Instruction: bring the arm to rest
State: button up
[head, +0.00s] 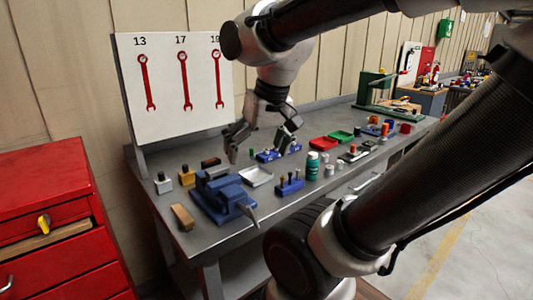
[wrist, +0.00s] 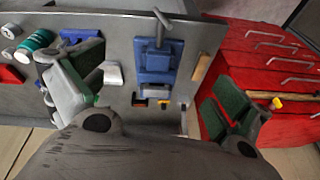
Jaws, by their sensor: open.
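My gripper (head: 262,141) hangs above the workbench (head: 205,239) in the head view, fingers spread wide and pointing down, with nothing between them. In the wrist view my gripper (wrist: 150,108) shows its two fingers far apart at left and right, empty. A blue vise (head: 222,195) stands on the bench to the lower left of the gripper. The vise also shows in the wrist view (wrist: 158,62), between the fingers. My arm covers the front right of the bench in the head view.
A board with red wrenches (head: 183,80) stands behind the bench. A red drawer cabinet (head: 50,215) is at the left. A green bottle (head: 313,165), a silver tray (head: 256,176), a blue holder (head: 289,187) and red and green bins (head: 323,143) stand on the bench.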

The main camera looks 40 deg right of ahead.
jog(key=shift+s+d+n, duration=0.25)
jog(key=shift+s+n, duration=0.35)
jog(key=shift+s, duration=0.05)
jog(key=shift+s+d+n, duration=0.25)
jog(key=shift+s+n, duration=0.35)
jog(key=shift+s, duration=0.05)
